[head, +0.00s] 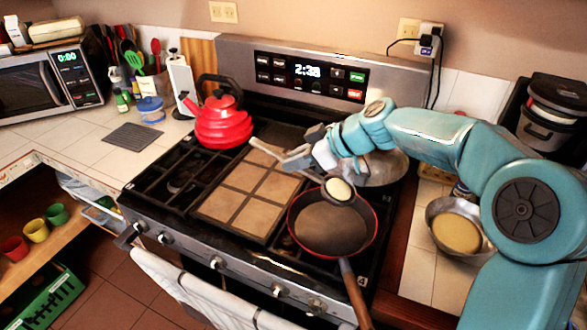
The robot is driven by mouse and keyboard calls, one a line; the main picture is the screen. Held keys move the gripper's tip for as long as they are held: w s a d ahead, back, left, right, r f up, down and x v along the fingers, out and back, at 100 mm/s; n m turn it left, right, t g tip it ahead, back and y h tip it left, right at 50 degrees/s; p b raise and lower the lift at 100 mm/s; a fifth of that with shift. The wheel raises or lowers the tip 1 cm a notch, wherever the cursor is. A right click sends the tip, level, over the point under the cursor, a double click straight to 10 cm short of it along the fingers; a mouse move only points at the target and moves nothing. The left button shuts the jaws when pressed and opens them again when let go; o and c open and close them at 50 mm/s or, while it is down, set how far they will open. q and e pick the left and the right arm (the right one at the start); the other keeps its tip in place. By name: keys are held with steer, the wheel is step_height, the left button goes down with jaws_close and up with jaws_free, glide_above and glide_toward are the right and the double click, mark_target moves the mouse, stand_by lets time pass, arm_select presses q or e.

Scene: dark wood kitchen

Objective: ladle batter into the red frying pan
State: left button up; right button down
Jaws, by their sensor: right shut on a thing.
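The red frying pan (330,228) sits on the front right of the stove, its wooden handle pointing toward the front. A ladle (340,190) with pale batter in its bowl is above the pan's far edge. My right gripper (296,160) is shut on the ladle's handle, to the upper left of the bowl. A metal bowl of batter (456,232) stands on the counter right of the stove. The pan's visible inside looks dark, with no clear batter in it. My left gripper is not in view.
A red kettle (221,120) stands at the back left of the stove. A tiled plate (243,194) covers the middle burners. A second pan (378,168) sits behind the red one, partly hidden by my right arm. A rice cooker (550,112) is at the far right.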

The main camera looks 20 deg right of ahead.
steer(key=shift+s+d+r+t+y+b, duration=0.25)
steer(key=shift+s+d+t+y+b, duration=0.5)
steer(key=shift+b, duration=1.7)
steer(key=shift+s+d+r+t+y+b, duration=0.2)
steer(key=shift+s+d+t+y+b, duration=0.5)
steer(key=shift+b, duration=1.7)
steer(key=shift+s+d+r+t+y+b, duration=0.35)
steer(key=shift+t+y+b, duration=0.65)
steer(key=shift+b, duration=1.45)
steer(key=shift+s+d+r+t+y+b, duration=0.25)
steer(key=shift+s+d+t+y+b, duration=0.5)
steer(key=shift+b, duration=2.7)
steer(key=shift+s+d+r+t+y+b, duration=0.25)
steer(key=shift+s+d+t+y+b, duration=0.5)
steer(key=shift+b, duration=2.65)
steer(key=shift+s, duration=0.1)
